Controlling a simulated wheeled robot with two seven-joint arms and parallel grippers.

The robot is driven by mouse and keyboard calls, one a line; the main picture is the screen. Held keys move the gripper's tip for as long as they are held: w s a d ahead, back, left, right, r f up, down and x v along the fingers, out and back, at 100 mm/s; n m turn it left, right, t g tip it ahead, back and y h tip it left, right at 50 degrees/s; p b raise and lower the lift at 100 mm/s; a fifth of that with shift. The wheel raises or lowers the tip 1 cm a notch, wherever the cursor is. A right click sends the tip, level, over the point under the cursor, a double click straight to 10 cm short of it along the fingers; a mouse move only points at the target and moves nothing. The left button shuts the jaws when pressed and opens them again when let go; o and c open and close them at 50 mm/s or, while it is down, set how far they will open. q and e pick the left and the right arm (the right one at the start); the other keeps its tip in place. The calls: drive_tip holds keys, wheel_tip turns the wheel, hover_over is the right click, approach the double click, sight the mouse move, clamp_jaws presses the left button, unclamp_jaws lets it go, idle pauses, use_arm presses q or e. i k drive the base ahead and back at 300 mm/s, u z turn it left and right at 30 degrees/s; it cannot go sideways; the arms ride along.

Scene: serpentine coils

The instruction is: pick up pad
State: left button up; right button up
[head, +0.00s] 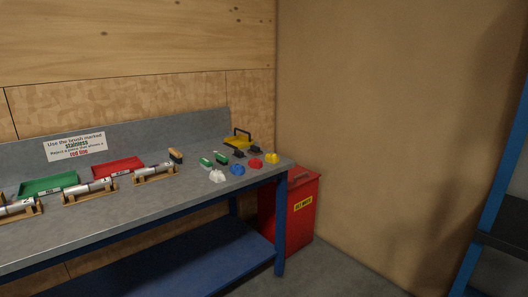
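No item is plainly recognisable as the pad at this size. Small items sit at the right end of the grey workbench (120,213). A white crumpled piece (217,176), a blue one (238,170), a red one (254,164) and a yellow one (272,158) lie along the front right. Behind them are two small green-and-white items (221,158) and two dark blocks (239,153). Neither of my grippers is in view.
A green tray (49,185), a red tray (118,167) and metal cylinders on wooden cradles (88,193) occupy the left and middle of the bench. A yellow black-handled item (237,140) stands at the back. A red bin (304,205) stands beside the bench; blue shelving (490,215) is right.

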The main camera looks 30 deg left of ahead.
sight(239, 155)
drive_tip(key=i, duration=2.05)
drive_tip(key=u, duration=1.25)
drive_tip(key=i, duration=1.05)
drive_tip(key=u, duration=1.5)
drive_tip(key=i, duration=0.2)
